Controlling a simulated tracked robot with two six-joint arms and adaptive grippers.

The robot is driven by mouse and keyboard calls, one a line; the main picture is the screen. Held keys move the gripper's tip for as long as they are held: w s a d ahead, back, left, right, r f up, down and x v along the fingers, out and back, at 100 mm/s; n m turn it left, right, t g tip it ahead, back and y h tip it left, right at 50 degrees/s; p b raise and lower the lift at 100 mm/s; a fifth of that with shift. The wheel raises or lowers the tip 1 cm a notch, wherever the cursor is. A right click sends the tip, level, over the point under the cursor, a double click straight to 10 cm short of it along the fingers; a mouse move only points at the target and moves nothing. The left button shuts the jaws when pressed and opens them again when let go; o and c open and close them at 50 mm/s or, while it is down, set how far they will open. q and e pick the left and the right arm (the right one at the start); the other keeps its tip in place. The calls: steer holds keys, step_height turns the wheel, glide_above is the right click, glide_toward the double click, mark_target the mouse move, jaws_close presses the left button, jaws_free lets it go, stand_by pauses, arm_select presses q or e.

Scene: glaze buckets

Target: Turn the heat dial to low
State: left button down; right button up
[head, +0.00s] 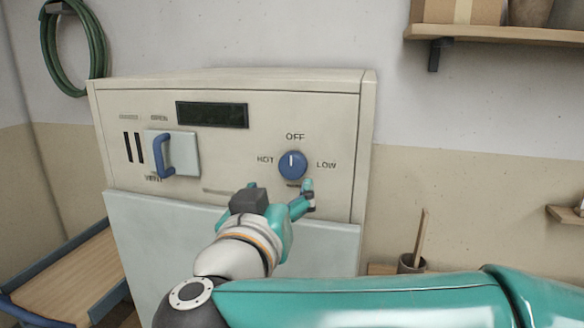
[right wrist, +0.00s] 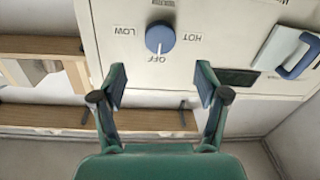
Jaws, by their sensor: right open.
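The heat dial (head: 292,165) is a round blue knob on the cream front panel (head: 325,115). Its white pointer line points up at OFF, with HOT to its left and LOW to its right. My right gripper (head: 280,187) is open, just below and in front of the dial. In the right wrist view, which is upside down, the dial (right wrist: 160,38) lies beyond the gap between the open fingers (right wrist: 161,82). Nothing is between the fingers, and they look apart from the dial. My left gripper is not in view.
A blue-handled lever (head: 162,155) on a pale plate and a dark display (head: 212,115) are left of the dial. A wall shelf (head: 500,36) is at upper right. A green hose (head: 75,45) hangs at upper left. A wooden-topped bench (head: 70,280) stands at lower left.

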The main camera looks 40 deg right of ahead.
mark_target(292, 169)
steer(key=x, duration=0.9)
steer(key=shift+w+d, duration=0.15)
steer(key=shift+d, duration=0.05)
steer(key=shift+c, duration=0.2)
steer(key=c, duration=1.1)
